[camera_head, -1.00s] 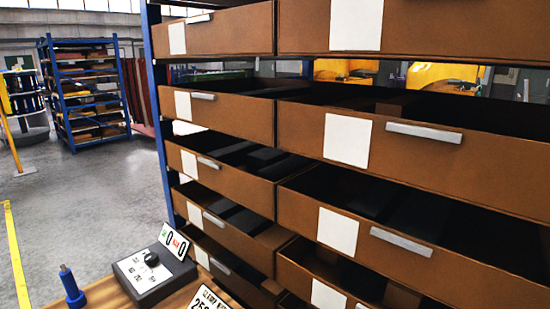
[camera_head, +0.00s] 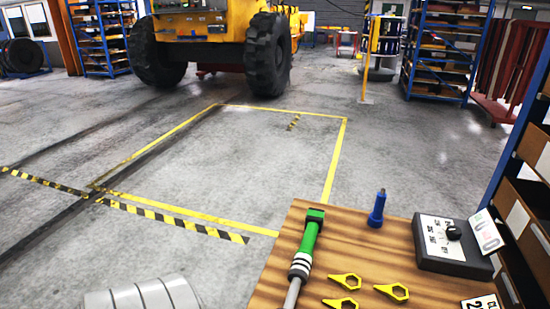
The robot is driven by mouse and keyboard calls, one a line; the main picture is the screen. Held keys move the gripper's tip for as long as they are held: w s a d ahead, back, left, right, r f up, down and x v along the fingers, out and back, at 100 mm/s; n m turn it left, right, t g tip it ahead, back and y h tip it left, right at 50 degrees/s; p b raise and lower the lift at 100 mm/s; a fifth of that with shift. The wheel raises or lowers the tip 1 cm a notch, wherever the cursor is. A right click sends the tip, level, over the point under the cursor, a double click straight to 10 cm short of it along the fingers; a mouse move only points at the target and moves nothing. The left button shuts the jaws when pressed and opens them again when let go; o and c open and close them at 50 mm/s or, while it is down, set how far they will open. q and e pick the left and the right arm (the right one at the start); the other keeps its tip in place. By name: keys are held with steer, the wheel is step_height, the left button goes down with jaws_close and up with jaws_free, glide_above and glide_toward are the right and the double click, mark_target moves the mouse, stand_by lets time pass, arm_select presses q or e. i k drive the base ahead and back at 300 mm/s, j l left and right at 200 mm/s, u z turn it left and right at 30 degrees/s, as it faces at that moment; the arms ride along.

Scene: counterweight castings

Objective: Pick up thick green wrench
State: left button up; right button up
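A thick green-handled tool (camera_head: 308,240), which matches the green wrench, lies on the wooden tabletop (camera_head: 268,290) near its left edge. Its green end points away from me. Black and white bands and a grey shaft run toward the bottom of the picture, where the near end is cut off. Neither gripper is in view.
Three yellow ring-shaped pieces (camera_head: 392,291) lie right of the green tool. A blue upright tool (camera_head: 377,208) and a dark control box (camera_head: 453,245) stand farther right. The brown drawer rack (camera_head: 535,150) is at the right edge. Open floor lies left.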

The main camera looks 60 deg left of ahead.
mark_target(298, 274)
steer(key=u, duration=1.5)
